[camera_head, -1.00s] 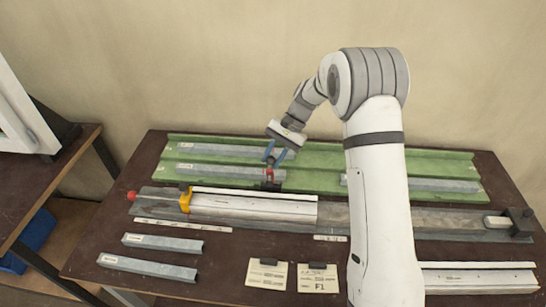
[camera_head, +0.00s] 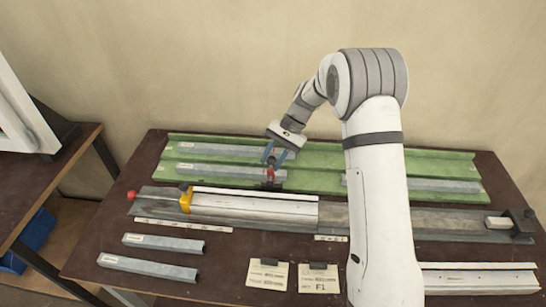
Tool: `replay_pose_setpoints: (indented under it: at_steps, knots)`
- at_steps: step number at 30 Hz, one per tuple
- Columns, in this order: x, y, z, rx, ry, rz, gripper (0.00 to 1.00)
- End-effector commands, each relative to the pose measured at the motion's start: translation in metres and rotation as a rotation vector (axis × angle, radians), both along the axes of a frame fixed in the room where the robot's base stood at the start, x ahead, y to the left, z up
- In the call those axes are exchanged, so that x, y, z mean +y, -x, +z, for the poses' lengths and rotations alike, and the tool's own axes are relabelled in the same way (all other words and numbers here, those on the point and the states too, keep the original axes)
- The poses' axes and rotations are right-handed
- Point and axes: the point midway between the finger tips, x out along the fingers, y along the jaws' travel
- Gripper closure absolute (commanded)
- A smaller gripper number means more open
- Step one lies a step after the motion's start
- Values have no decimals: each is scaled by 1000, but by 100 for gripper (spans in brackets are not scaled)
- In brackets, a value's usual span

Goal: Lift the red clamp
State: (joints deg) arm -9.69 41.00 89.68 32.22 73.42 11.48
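The red clamp (camera_head: 271,174) is small and stands near the middle of the bench, on its dark lower part, at the front edge of the green tray (camera_head: 325,178). My gripper (camera_head: 273,161) points down with two blue fingers directly over the clamp. The fingertips are at the clamp's red upper part and partly hide it. At this size I cannot tell whether the fingers grip it or only stand around it.
A long grey rail with a yellow block (camera_head: 185,200) and a red knob (camera_head: 131,195) runs across the bench in front of the clamp. Grey profiles (camera_head: 235,174) lie in the tray. Two paper cards (camera_head: 268,274) lie at the front. My arm hides the bench right of centre.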

Motion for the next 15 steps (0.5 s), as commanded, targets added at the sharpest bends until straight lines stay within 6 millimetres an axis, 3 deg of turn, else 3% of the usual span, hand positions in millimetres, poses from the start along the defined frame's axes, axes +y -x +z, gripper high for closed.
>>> replay_pose_setpoints:
  at_steps: [7,15]
  knots:
    - [-1,0,2,-2,-1,0,49]
    - [-3,-2,5,-3,-1,-1,49]
